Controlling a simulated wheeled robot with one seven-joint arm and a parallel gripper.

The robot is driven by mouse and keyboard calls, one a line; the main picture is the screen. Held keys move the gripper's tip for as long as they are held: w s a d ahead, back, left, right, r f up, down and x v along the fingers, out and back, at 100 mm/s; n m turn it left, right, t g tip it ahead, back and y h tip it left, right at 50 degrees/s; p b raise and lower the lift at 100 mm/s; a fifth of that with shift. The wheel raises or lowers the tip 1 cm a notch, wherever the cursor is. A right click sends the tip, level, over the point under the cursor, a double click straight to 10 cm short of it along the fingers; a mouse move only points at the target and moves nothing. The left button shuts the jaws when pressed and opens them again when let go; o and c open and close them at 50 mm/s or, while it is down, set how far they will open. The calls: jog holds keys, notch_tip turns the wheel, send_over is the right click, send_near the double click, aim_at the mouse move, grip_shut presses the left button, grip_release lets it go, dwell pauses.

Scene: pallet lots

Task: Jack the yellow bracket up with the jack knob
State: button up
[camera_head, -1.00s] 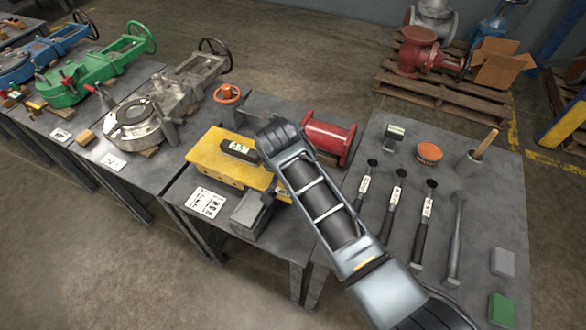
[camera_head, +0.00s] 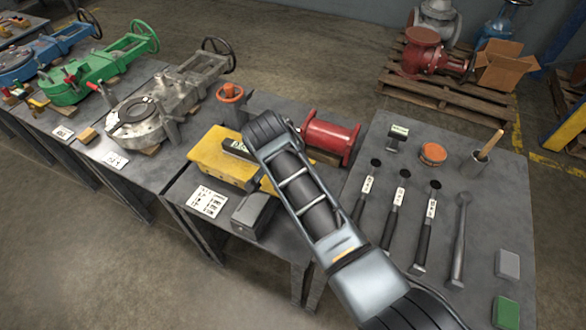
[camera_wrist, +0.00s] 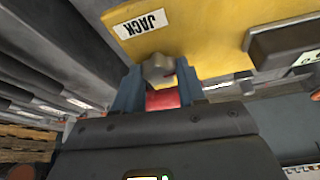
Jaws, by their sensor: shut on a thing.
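The yellow bracket (camera_head: 212,162) lies on the middle grey table, partly hidden by my arm. In the wrist view the yellow bracket (camera_wrist: 205,35) fills the upper part, with a white JACK label (camera_wrist: 142,23). Below the label is the jack knob, whose grey faceted top (camera_wrist: 158,68) shows between my fingers. My gripper (camera_wrist: 158,88) is shut on the knob, one blue-grey finger on each side. A red patch shows between the fingers below the grey top; I cannot tell if it belongs to the knob. In the head view my arm hides the gripper and knob.
A dark labelled block (camera_head: 238,149) sits on the bracket. A grey block (camera_head: 254,214) and a printed card (camera_head: 207,201) lie at the table's front. A red flanged spool (camera_head: 328,137) stands behind my arm. Several tools lie on the right table (camera_head: 390,180).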

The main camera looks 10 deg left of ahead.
jog(key=shift+f, duration=0.15)
jog(key=o, duration=1.1)
jog(key=shift+c, duration=0.2)
jog(key=shift+r, duration=0.2)
jog(key=v, duration=0.7)
jog(key=shift+r, duration=0.2)
jog(key=shift+s, duration=0.1)
